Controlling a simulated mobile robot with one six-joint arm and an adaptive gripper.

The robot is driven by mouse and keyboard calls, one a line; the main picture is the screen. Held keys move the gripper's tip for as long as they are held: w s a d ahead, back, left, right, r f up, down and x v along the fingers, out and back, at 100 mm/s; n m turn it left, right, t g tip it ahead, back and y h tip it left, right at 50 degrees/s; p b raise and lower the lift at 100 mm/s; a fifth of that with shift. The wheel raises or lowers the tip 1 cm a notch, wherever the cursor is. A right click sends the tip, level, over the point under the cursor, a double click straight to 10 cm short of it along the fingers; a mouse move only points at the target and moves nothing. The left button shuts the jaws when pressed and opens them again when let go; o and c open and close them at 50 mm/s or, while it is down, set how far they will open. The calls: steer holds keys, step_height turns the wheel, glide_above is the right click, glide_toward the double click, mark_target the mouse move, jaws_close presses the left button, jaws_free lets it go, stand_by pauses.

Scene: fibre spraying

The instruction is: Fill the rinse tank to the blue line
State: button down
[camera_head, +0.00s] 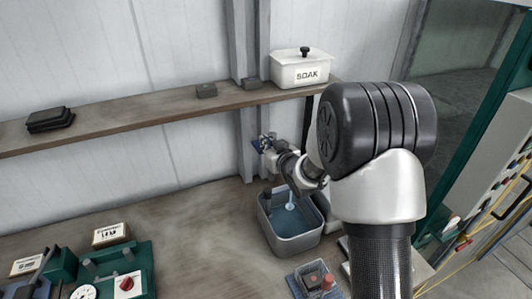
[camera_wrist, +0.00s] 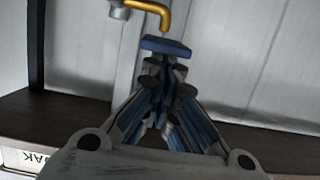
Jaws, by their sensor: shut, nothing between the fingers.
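The rinse tank (camera_head: 268,222) is an open grey tub on the bench below my arm. It holds bluish water (camera_head: 290,215), and a pale stream seems to fall into it. I cannot make out the blue line. My gripper (camera_head: 267,143) is above the tank's back edge, by the post. In the wrist view my gripper (camera_wrist: 165,66) is shut and empty, its tips close to a flat blue lever (camera_wrist: 167,47); I cannot tell whether they touch. A brass spout (camera_wrist: 160,8) curves just beyond the lever.
A shelf (camera_head: 130,112) runs along the wall, with a white SOAK box (camera_head: 301,70) at its right end. Green equipment (camera_head: 125,268) stands at the bench's left front. A small tray (camera_head: 313,279) sits before the tank. The bench left of the tank is clear.

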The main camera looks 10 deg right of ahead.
steer(key=f+b, duration=0.1)
steer(key=b, duration=0.3)
steer(key=s+f+t+b, duration=0.1)
steer(key=b, duration=0.3)
steer(key=shift+d+f+t, duration=0.1)
steer(key=shift+f+t, duration=0.2)
stand_by(6.9)
